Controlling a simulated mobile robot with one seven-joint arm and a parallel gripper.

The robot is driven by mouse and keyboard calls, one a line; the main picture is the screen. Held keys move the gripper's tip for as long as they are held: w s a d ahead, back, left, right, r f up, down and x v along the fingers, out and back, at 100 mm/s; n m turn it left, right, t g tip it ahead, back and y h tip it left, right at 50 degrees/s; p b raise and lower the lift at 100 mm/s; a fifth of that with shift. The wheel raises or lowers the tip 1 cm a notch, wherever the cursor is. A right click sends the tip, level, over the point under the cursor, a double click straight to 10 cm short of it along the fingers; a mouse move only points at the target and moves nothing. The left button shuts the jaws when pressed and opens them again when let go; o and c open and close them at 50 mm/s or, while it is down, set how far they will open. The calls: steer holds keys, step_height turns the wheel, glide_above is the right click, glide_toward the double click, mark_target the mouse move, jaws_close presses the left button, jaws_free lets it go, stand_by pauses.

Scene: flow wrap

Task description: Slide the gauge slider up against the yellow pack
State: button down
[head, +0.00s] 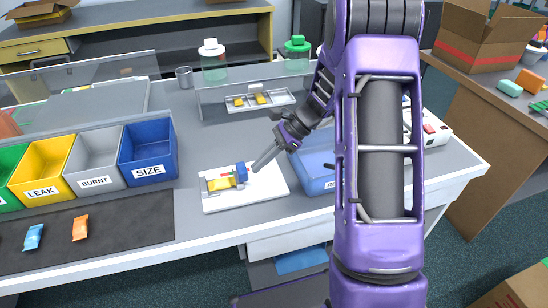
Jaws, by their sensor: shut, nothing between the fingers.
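The yellow pack (221,184) lies on the white gauge board (262,189) near the table's front edge, at the grey end of the gauge. The blue gauge slider (241,172) stands on the board just right of the pack. At this size I cannot tell whether slider and pack touch. My gripper (255,168) comes down from the upper right, shut and empty, with its tips just right of the slider. I cannot tell whether the tips touch it.
Bins stand at the left: a yellow LEAK bin (42,168), a grey BURNT bin (94,160) and a blue SIZE bin (148,151). A dark mat (130,218) holds a blue pack (33,236) and an orange pack (80,228). A blue tray (316,172) stands right of the board.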

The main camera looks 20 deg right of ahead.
steer(key=shift+a, duration=0.4)
steer(key=shift+a+r+p, duration=0.15)
steer(key=shift+a+p, duration=0.25)
steer(key=shift+a, duration=0.2)
